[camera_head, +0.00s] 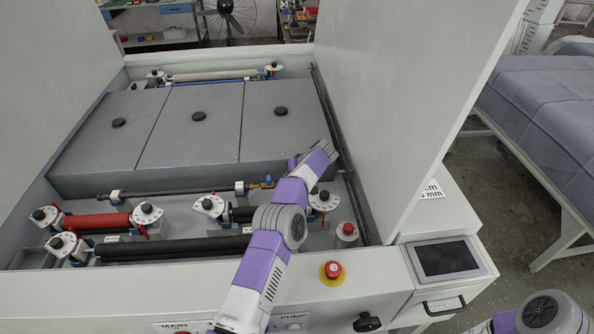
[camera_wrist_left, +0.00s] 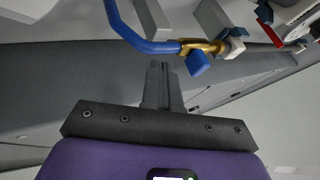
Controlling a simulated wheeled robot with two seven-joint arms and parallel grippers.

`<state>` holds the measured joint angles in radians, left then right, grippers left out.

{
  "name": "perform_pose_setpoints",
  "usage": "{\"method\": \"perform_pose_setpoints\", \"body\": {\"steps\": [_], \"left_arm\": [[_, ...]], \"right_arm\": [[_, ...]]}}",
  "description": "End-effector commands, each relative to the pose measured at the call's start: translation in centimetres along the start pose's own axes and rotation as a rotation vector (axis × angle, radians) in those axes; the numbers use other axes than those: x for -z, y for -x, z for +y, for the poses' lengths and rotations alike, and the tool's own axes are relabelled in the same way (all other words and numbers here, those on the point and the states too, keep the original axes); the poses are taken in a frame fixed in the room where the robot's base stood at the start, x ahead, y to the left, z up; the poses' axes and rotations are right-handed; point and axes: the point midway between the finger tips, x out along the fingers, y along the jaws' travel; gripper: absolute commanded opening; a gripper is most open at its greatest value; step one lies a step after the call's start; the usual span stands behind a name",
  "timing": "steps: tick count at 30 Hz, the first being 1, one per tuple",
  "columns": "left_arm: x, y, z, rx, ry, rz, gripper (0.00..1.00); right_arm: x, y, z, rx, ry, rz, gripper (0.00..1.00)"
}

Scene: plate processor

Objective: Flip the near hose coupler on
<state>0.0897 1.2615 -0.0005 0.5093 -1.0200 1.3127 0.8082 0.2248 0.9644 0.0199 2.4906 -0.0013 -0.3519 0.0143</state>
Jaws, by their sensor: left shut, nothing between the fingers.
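The near hose coupler (camera_head: 266,182) is a small brass and blue fitting at the right end of the dark near roller bar. In the left wrist view its brass body (camera_wrist_left: 203,47) joins a blue hose (camera_wrist_left: 140,38), with a blue lever (camera_wrist_left: 197,63) on its near side. My left gripper (camera_wrist_left: 160,66) is shut and empty, with its fingertips just left of the lever. I cannot tell whether they touch it. In the head view my left arm reaches over the near rollers, and its fingers cannot be made out. My right gripper is out of view.
Grey lidded tanks (camera_head: 198,125) lie behind the coupler. Roller end blocks with black knobs (camera_head: 323,196) stand in front. A tall white side panel (camera_head: 405,100) rises on the right. A red emergency button (camera_head: 333,269) sits on the front ledge.

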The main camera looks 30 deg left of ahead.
Motion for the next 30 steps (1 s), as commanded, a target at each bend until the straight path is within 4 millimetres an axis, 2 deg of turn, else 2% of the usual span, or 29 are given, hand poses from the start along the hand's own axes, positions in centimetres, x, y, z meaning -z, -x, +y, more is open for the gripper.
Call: {"method": "perform_pose_setpoints", "body": {"steps": [3, 12, 25, 30], "left_arm": [[0.2, -0.4, -1.2, 0.002, 0.001, 0.000, 0.00], [0.1, -1.5, -3.2, 0.000, 0.001, 0.000, 0.00], [0.0, -1.7, -3.6, 0.001, 0.001, 0.001, 0.00], [0.0, -1.5, -2.9, -0.006, -0.011, 0.007, 0.00]], "right_arm": [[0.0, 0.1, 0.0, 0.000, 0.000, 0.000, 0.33], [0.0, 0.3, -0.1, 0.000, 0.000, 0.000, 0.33], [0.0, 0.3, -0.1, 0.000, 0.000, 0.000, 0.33], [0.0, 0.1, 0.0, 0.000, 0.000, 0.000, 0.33]]}}
